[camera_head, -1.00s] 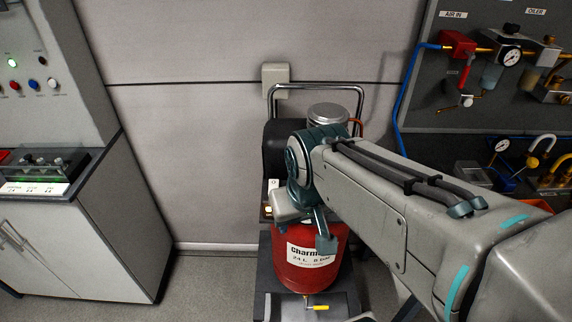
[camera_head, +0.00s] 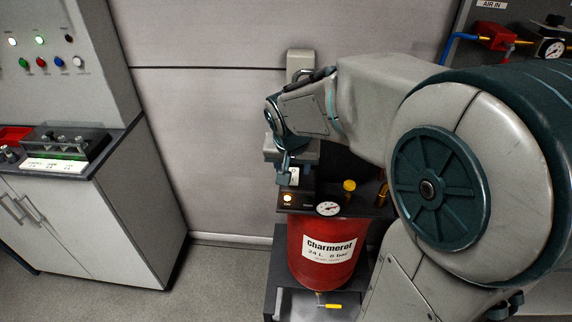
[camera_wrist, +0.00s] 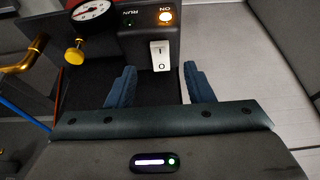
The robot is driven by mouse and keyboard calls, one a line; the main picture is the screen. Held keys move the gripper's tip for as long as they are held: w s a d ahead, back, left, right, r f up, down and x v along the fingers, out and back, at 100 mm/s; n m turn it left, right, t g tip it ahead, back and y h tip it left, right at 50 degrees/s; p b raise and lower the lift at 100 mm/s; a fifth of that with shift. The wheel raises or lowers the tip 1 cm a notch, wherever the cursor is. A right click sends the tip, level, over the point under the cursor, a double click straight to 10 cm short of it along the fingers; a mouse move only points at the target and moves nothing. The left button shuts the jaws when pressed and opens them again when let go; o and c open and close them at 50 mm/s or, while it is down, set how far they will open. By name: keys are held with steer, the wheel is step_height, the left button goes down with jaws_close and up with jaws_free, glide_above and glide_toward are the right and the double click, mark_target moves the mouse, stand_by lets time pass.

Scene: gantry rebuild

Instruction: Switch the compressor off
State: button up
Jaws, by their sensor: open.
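The compressor's red tank (camera_head: 326,252), labelled Charmerot, stands on a dark base, with its control panel above the tank. In the wrist view a white rocker switch (camera_wrist: 159,56) marked I and O sits on the black control box, under a lit orange ON lamp (camera_wrist: 166,17); the RUN lamp beside it looks unlit or dim. My gripper (camera_wrist: 155,85) is open, its two blue fingers apart, just short of the switch, which lies between them in the picture. In the head view my gripper (camera_head: 284,172) is above the panel's left end.
A pressure gauge (camera_wrist: 91,12) and a yellow knob (camera_wrist: 75,54) are left of the switch in the wrist view. A grey cabinet (camera_head: 95,225) stands at the left in the head view. Floor is clear between cabinet and compressor.

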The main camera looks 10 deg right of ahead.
mark_target(293, 180)
steer(key=shift+x, duration=3.2)
